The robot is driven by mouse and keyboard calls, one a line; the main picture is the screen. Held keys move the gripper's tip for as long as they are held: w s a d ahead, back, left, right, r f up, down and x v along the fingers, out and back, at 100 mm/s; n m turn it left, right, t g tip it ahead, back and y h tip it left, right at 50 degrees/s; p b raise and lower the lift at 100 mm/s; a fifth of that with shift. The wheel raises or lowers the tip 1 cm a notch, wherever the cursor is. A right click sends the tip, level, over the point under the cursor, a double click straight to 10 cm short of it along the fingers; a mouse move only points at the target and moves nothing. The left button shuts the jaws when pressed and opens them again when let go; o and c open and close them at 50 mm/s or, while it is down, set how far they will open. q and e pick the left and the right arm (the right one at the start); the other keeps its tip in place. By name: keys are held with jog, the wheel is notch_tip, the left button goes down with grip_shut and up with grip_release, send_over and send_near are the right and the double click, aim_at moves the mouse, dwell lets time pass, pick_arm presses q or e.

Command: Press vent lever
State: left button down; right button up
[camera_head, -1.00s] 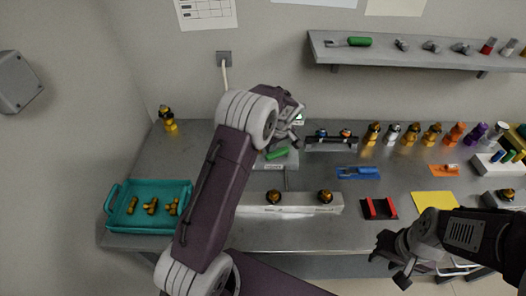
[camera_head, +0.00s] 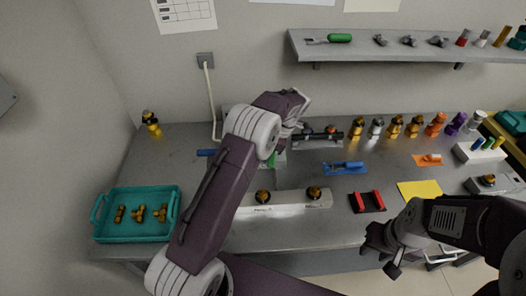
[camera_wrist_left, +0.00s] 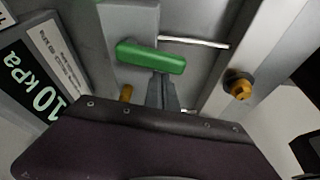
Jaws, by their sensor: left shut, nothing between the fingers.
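The green vent lever (camera_wrist_left: 150,57) lies across a grey block in the left wrist view. In the head view only a sliver of its green (camera_head: 272,160) shows beside my left arm. My left gripper (camera_wrist_left: 162,82) is shut and empty, its fingertips right at the lever's lower edge; I cannot tell whether they touch it. In the head view my left arm hides those fingertips. My right gripper (camera_head: 382,254) appears open and empty at the table's front edge.
A display reading 10 kPa (camera_wrist_left: 38,88) stands beside the lever. A brass fitting (camera_wrist_left: 238,86) sits on the rail at right. A teal tray (camera_head: 100,211), a blue handle (camera_head: 205,153), a red holder (camera_head: 368,202) and a yellow mat (camera_head: 420,191) lie on the table.

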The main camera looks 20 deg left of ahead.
pick_arm(q)
jog(key=shift+d+n+p, duration=0.3)
jog(key=shift+d+n, duration=0.1)
pick_arm(e)
jog(key=shift+r, duration=0.4)
pick_arm(q)
jog(key=shift+d, duration=0.2)
pick_arm(e)
jog(key=shift+r, duration=0.1)
pick_arm(q)
notch_tip(320, 180, up, 10)
jog(key=p, duration=0.1)
jog(key=shift+s+a+f, duration=0.25)
jog(key=shift+a, duration=0.15)
pick_arm(e)
jog(key=shift+s+d+r, duration=0.25)
jog(key=shift+s+r, duration=0.3)
jog(key=shift+s, duration=0.25)
pick_arm(q)
jog(key=shift+w, duration=0.15)
pick_arm(e)
jog(key=shift+w, duration=0.1)
